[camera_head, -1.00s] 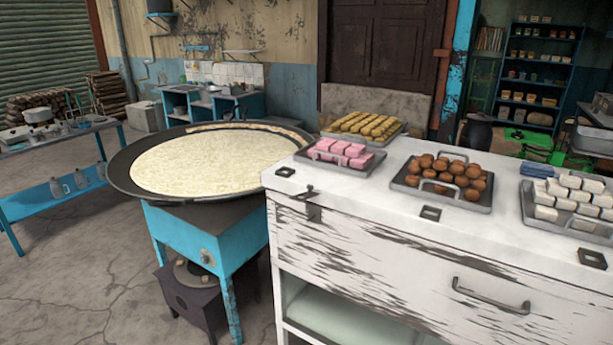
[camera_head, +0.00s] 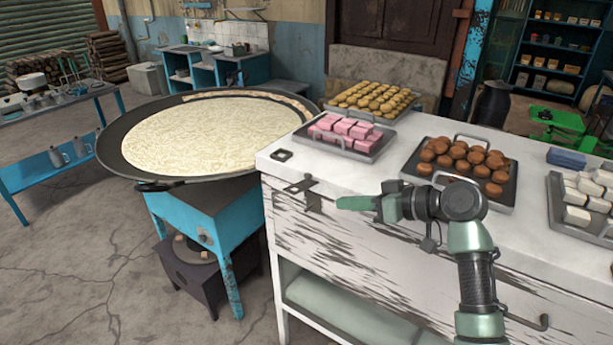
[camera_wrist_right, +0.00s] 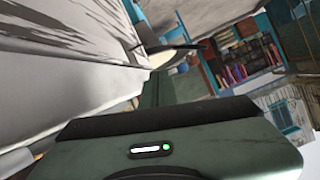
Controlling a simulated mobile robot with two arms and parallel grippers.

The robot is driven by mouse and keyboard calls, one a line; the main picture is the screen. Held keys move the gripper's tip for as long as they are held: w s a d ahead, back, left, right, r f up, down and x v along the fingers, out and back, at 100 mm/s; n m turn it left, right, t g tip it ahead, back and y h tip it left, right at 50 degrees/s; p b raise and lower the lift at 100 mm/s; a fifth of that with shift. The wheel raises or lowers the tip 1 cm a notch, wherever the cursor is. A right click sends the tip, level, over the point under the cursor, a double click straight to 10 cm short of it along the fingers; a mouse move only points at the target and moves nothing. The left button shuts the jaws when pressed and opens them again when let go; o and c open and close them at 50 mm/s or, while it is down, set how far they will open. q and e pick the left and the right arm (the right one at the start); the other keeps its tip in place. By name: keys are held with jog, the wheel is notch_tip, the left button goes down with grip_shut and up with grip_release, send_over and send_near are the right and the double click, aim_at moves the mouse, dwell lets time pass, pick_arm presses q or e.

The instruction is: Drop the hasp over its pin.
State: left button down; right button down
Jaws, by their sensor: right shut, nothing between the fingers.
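The small dark metal hasp (camera_head: 300,186) is at the front top edge of the white chest (camera_head: 350,240), near its left corner. A dark plate (camera_head: 313,202) is on the chest's front face just below it. The pin is too small to make out. My right gripper (camera_head: 343,202) is shut and empty, just right of the hasp and apart from it, pointing left along the chest's front. In the right wrist view the gripper's green body fills the bottom, and a thin dark bar (camera_wrist_right: 172,47) juts from the chest; I cannot tell whether it is the hasp. My left gripper is out of view.
Trays of pink sweets (camera_head: 346,130), brown balls (camera_head: 460,166), yellow sweets (camera_head: 370,97) and white blocks (camera_head: 580,200) stand on the chest top. A wide milk pan (camera_head: 205,135) on a blue stand is to the left.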

aim_at(306, 187)
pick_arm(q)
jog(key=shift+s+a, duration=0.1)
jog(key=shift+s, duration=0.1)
pick_arm(e)
notch_tip(306, 187, up, 8)
jog(key=w+n+y, duration=0.1)
jog(key=w+y, duration=0.1)
jog(key=shift+a+t, duration=0.15)
jog(key=shift+t, duration=0.15)
jog(key=shift+r, duration=0.1)
